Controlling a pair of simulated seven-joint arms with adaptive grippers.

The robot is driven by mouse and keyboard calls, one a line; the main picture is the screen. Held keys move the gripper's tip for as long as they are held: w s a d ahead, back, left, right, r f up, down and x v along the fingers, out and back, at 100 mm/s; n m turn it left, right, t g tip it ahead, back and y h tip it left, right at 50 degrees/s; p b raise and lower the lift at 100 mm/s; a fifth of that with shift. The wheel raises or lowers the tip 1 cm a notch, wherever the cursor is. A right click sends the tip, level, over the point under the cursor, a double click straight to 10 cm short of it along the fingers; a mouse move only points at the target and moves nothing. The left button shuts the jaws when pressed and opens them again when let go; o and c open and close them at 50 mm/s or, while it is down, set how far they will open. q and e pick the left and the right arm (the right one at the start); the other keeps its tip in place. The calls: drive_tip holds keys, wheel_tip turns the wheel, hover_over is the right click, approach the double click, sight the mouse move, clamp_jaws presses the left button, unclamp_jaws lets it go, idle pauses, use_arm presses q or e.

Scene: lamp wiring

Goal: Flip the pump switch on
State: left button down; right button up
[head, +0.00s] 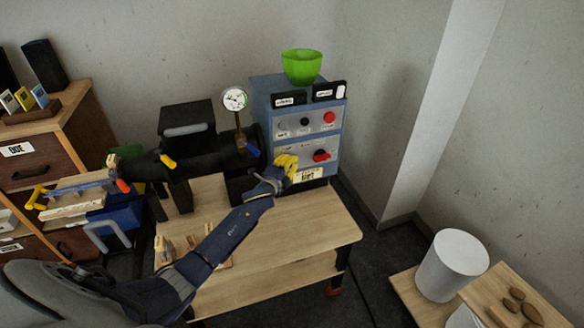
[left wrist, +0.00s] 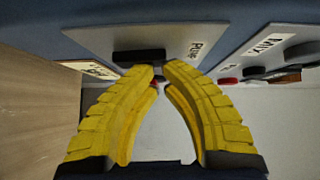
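The blue control cabinet (head: 263,97) stands at the back of the wooden table, with two grey panels on its front. In the left wrist view a grey panel (left wrist: 190,38) carries a label that reads PUMP, with a dark bar-shaped part (left wrist: 140,56) beside it. My left gripper (head: 288,162), with yellow fingers, is at the lower panel. In the left wrist view its fingertips (left wrist: 158,68) are close together, just below the dark part. A small dark and red bit shows between them; I cannot tell if they grip or touch it. The fingers partly hide the switch area. My right gripper is not in view.
A red knob (head: 321,156) is right of my fingers. A green bowl (head: 302,68) sits on the cabinet. A dial gauge (head: 235,98) and black pipework stand to the left. The table's front right (head: 315,222) is clear.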

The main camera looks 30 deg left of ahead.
use_arm(q)
drive_tip(key=shift+w+a+r, duration=0.1)
drive_tip(key=shift+a+r, duration=0.05)
drive_tip(key=shift+a, duration=0.3)
drive_tip(key=shift+d, duration=0.1)
drive_tip(key=s+d, duration=0.3)
drive_tip(key=s, duration=1)
drive_tip(key=shift+d+r, duration=0.2)
drive_tip(key=shift+r, duration=0.1)
drive_tip(key=shift+f, duration=0.1)
